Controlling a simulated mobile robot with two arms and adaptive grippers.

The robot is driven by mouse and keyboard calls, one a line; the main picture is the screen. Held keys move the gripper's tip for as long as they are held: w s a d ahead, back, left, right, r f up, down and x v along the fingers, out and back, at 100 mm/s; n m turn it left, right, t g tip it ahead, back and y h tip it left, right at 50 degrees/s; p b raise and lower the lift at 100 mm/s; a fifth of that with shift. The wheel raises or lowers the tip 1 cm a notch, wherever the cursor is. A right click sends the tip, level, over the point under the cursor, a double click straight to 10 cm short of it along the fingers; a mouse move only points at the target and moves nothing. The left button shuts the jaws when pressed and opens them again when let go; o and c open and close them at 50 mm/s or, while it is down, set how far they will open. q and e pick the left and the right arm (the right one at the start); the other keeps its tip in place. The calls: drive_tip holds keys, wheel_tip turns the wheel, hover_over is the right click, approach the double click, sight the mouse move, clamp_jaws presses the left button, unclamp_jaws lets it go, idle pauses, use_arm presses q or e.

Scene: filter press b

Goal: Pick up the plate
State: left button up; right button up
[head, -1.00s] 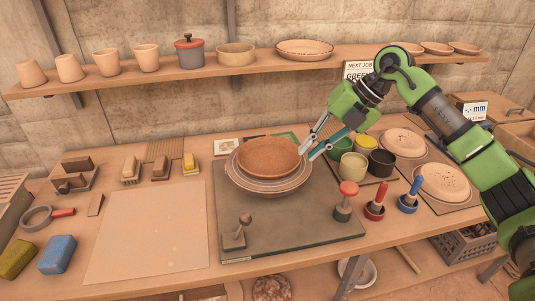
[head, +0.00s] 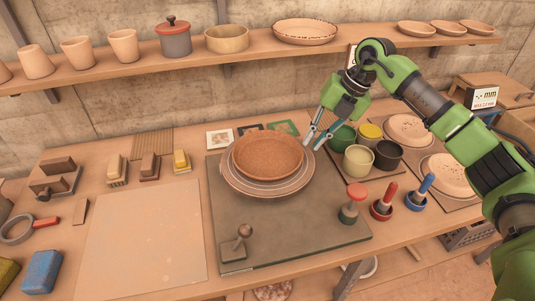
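A round brown clay plate (head: 268,153) with a raised rim sits on a wider, paler round disc (head: 265,190) with rings, on the dark green press base (head: 300,232). My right gripper (head: 310,146) points down at the plate's upper right edge. Its two fingers are spread, one near the rim and one further right, with a gap between them. I cannot tell whether the near finger touches the plate. My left gripper is not in view.
Glaze pots (head: 358,160) stand close right of the gripper. Red and blue handled stamps (head: 384,203) stand at the front right. A shelf (head: 250,58) with pots and dishes runs behind. A pale board (head: 145,240) lies bare at left.

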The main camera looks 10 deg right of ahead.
sight(301, 155)
drive_tip(key=shift+w+a+f, duration=0.15)
drive_tip(key=shift+f, duration=0.2)
drive_tip(key=shift+a+f+p, duration=0.75)
drive_tip(key=shift+f+p, duration=0.2)
drive_tip(key=shift+f, duration=0.1)
drive_tip(key=shift+x, duration=1.1)
drive_tip(key=shift+a+f, duration=0.1)
drive_tip(key=shift+f, duration=0.2)
clamp_jaws()
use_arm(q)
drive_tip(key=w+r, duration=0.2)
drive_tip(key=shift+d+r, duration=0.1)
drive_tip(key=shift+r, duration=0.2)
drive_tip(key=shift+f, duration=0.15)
use_arm(e)
drive_tip(key=shift+r, duration=0.2)
